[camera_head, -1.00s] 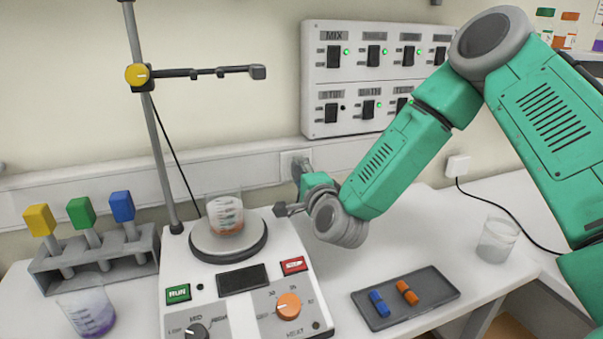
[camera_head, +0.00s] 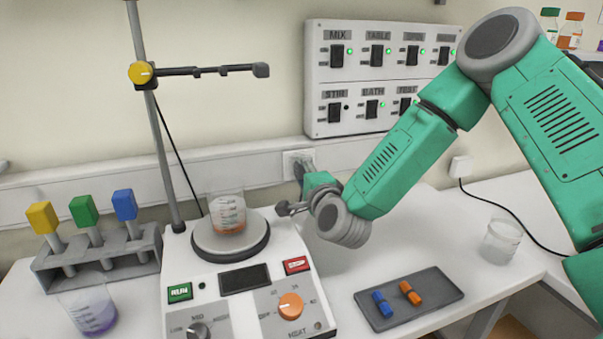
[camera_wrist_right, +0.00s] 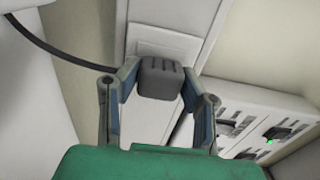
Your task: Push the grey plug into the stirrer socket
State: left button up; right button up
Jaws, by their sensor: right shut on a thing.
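The grey plug (camera_wrist_right: 160,78) sits between the two fingers of my right gripper (camera_wrist_right: 160,82) in the right wrist view, and the fingers are shut on it. Just beyond it is a pale socket plate (camera_wrist_right: 165,45) on the wall. I cannot tell whether the plug touches the plate. In the head view the socket plate (camera_head: 297,160) is on the wall strip behind the stirrer (camera_head: 181,246), and my right gripper (camera_head: 303,178) reaches up to it. The plug is hidden there by the gripper. My left gripper is not in view.
A beaker (camera_head: 227,212) of orange liquid stands on the stirrer plate, beside a clamp stand (camera_head: 160,150). A test-tube rack (camera_head: 100,262) is on the left. A switch panel (camera_head: 375,75) hangs above. A dark tray (camera_head: 435,289) and a glass beaker (camera_head: 501,241) are on the right.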

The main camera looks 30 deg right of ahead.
jog(key=shift+d, duration=0.15)
jog(key=shift+w, duration=0.4)
jog(key=o, duration=1.2)
jog(key=shift+c, duration=0.2)
jog(key=shift+s, duration=0.15)
jog(key=v, duration=1.1)
jog(key=shift+s, duration=0.25)
jog(key=shift+f, duration=0.15)
